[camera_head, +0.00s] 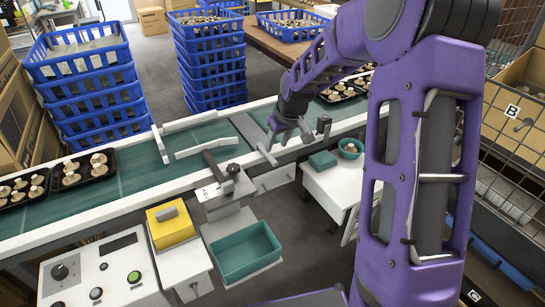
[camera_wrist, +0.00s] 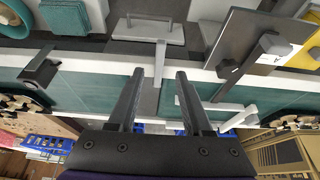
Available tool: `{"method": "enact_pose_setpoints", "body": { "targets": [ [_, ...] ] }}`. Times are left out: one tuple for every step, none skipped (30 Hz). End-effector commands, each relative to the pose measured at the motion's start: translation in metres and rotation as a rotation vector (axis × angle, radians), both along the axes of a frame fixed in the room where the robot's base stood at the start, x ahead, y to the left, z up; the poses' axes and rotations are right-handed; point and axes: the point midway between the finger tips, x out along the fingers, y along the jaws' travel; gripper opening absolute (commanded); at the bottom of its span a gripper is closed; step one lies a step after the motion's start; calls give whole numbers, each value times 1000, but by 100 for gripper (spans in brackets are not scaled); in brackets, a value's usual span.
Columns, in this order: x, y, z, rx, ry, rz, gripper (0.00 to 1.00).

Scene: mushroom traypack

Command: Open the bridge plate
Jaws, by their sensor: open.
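The bridge plate (camera_head: 250,130) looks to be the grey plate filling the gap between the two green belt sections. In the wrist view its dark grey surface (camera_wrist: 148,92) shows partly behind my fingers. A slim light grey bar (camera_head: 264,151) stands at its near edge, and it also shows in the wrist view (camera_wrist: 160,62). My gripper (camera_head: 290,136) is open and empty over the conveyor near the plate. In the wrist view the bar appears between the two fingertips (camera_wrist: 157,75); I cannot tell whether they touch it. The plate lies flat, level with the belts.
Black trays of mushrooms (camera_head: 98,169) lie on the left belt, with more on the right (camera_head: 343,91). White guide rails (camera_head: 208,148) and a dark clamp (camera_head: 233,170) stand left of the plate. A green bowl (camera_head: 350,146) sits on the near right cabinet. Blue crates (camera_head: 210,62) stand behind.

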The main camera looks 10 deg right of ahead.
Motion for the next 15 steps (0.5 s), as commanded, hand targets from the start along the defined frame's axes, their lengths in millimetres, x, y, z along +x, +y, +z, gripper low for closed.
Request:
{"method": "enact_pose_setpoints", "body": {
  "targets": [
    [4,3,-14,1,3,3,50],
    [6,3,-19,0,2,3,50],
    [9,4,-26,1,2,2,50],
    [11,4,-31,0,1,1,50],
    [13,5,-36,0,1,1,50],
    [15,6,-42,1,1,2,50],
    [17,7,-45,1,0,1,50],
    [19,7,-49,1,0,0,50],
    [21,7,-53,1,-1,0,50],
    [22,7,-56,0,-1,0,50],
    [23,8,-58,0,-1,0,50],
    [24,8,-60,0,-1,0,50],
    [24,8,-62,0,-1,0,50],
    [25,8,-63,0,-1,0,50],
    [25,8,-64,0,-1,0,50]
  ]
}}
